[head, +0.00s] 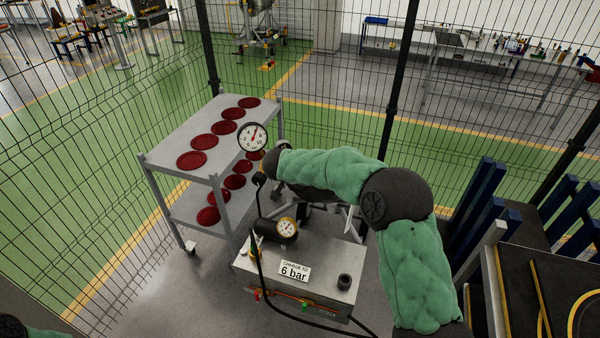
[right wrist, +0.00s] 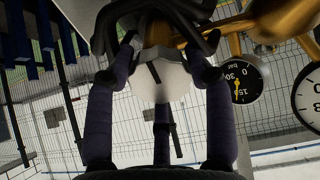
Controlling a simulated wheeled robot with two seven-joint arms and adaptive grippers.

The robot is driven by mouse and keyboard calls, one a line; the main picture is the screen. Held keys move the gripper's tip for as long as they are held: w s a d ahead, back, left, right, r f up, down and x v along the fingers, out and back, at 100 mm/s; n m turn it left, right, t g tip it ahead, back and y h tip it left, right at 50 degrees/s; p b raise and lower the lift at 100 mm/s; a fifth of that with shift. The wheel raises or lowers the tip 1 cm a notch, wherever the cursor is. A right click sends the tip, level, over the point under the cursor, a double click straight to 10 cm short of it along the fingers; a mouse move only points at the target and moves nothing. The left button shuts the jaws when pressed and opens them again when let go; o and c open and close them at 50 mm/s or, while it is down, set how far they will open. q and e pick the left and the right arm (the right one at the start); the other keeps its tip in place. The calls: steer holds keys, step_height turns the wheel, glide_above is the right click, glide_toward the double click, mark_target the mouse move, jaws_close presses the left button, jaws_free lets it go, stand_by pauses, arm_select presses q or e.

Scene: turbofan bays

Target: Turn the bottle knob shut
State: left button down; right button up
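My right arm (head: 325,172) reaches in from the lower right of the head view, and its dark wrist end is just right of the large white gauge (head: 253,138). The gripper's fingers are hidden there. In the right wrist view my right gripper (right wrist: 160,45) has purple fingers bent inward on either side of brass and black parts at the top. A pale round part lies between the fingers. Whether the fingers touch anything is unclear. My left gripper is out of view.
A grey box (head: 330,258) labelled "Charge to 6 bar" carries a smaller gauge (head: 287,227) and a black hose. A grey cart (head: 190,135) with several red discs stands left. Wire fencing lies behind. Two gauges, one small (right wrist: 243,82), sit right of the gripper.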

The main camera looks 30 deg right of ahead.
steer(key=shift+f, duration=0.1)
steer(key=shift+c, duration=0.9)
